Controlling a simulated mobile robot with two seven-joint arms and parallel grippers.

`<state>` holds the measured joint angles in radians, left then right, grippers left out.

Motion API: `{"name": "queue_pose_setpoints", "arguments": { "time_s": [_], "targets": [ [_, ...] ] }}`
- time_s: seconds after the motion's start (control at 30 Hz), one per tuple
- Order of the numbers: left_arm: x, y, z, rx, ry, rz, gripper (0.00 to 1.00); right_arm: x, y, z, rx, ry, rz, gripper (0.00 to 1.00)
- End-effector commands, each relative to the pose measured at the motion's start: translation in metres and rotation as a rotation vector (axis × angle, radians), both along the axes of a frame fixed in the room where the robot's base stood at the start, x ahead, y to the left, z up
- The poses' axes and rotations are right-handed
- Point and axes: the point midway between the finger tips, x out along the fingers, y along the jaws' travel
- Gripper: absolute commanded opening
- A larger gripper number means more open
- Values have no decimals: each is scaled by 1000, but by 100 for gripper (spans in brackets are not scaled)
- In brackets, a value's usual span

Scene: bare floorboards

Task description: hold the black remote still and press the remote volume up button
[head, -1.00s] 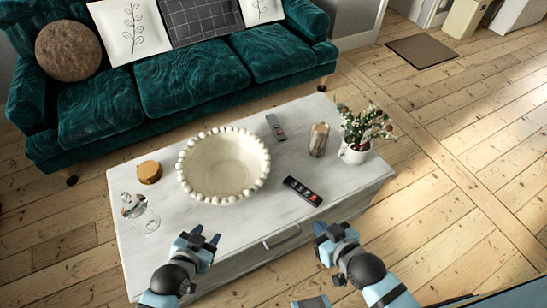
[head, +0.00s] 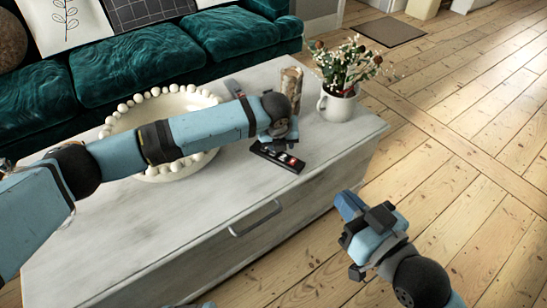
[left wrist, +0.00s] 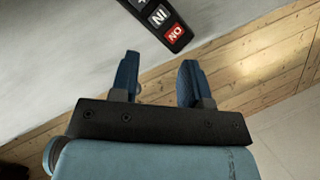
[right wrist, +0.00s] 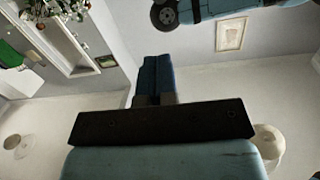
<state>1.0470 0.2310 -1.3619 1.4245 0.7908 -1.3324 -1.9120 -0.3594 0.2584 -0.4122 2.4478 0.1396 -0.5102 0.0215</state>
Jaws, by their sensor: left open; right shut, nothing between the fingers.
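The black remote (head: 279,158) lies on the pale coffee table near its front edge, with red and light buttons at its right end. My right gripper (head: 347,205) is shut and empty, off the table's front right side. The right wrist view shows its fingers together (right wrist: 158,75).
A cream beaded bowl (head: 120,124) stands behind my left arm. A second, grey remote (head: 233,86) lies farther back, partly hidden. A brown-and-white vase (head: 291,85) and a white flowerpot (head: 338,104) stand at the table's right end. The front left tabletop is clear.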

Motion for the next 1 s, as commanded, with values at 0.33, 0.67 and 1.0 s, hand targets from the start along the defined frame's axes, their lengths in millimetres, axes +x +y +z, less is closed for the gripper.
{"name": "queue_pose_setpoints", "arguments": {
  "time_s": [0.33, 0.67, 1.0],
  "targets": [
    [22, 21, -1, 139, -18, -84, 43, -2, 3, -9, 24, -16, 18, 57],
    [22, 20, -1, 136, -19, -83, 43, 55, -7, -44, 338, 233, -5, 83],
    [22, 20, -1, 135, -19, -83, 43, 134, -18, -129, 1097, 1043, -157, 83]
  ]
}}
